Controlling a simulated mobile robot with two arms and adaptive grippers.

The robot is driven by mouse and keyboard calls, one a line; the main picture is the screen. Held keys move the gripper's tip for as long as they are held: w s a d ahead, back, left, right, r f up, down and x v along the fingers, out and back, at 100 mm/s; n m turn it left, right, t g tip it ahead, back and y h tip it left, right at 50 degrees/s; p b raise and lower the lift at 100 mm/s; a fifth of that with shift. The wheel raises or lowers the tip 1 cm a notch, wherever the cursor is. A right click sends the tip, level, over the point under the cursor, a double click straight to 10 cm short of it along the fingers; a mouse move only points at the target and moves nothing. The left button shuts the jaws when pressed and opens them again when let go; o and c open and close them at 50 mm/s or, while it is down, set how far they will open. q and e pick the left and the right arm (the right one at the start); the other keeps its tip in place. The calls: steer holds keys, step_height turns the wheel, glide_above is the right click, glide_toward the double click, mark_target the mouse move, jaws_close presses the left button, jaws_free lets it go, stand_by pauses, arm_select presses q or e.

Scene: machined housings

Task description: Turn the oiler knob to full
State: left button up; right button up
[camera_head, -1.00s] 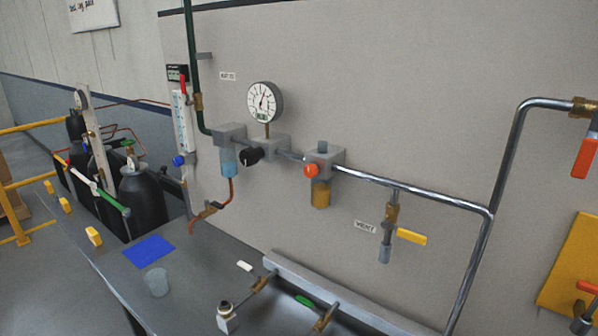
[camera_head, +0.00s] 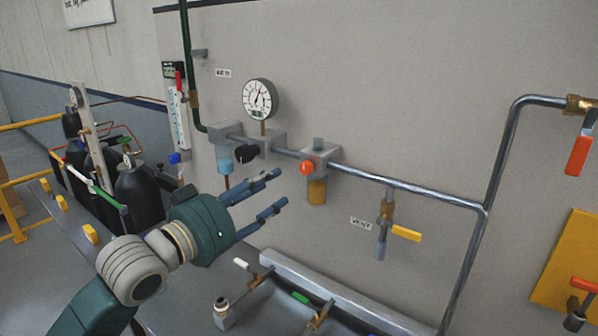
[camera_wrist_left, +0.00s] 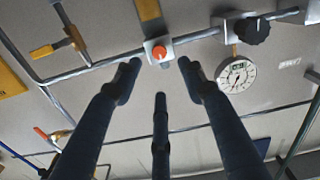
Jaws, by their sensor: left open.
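The oiler knob (camera_head: 306,168) is a round orange-red knob on the front of a grey block (camera_head: 325,155) on the wall pipe. An amber bowl (camera_head: 317,190) hangs below that block. My left gripper (camera_head: 277,190) is open and empty, below and to the left of the knob in the head view. In the left wrist view the knob (camera_wrist_left: 159,52) shows upside down, a little beyond the spread fingers (camera_wrist_left: 160,85), with a white mark on its face. The fingers appear apart from the knob. My right gripper is not in view.
A black knob (camera_head: 247,153) and a round pressure gauge (camera_head: 261,99) sit left of the oiler. A yellow-handled vent valve (camera_head: 405,233) hangs to its right. Below is a bench with a grey manifold (camera_head: 330,300). Dark cylinders (camera_head: 142,195) stand at left.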

mark_target(303, 169)
arm_select(q)
steer(key=p+x, duration=0.3)
steer(key=x, duration=0.6)
steer(key=shift+w+d+r+p, duration=0.15)
steer(key=shift+d+p, duration=0.05)
steer(key=shift+p, duration=0.1)
steer(key=shift+w+d, duration=0.35)
steer(key=shift+w, duration=0.15)
jaws_close()
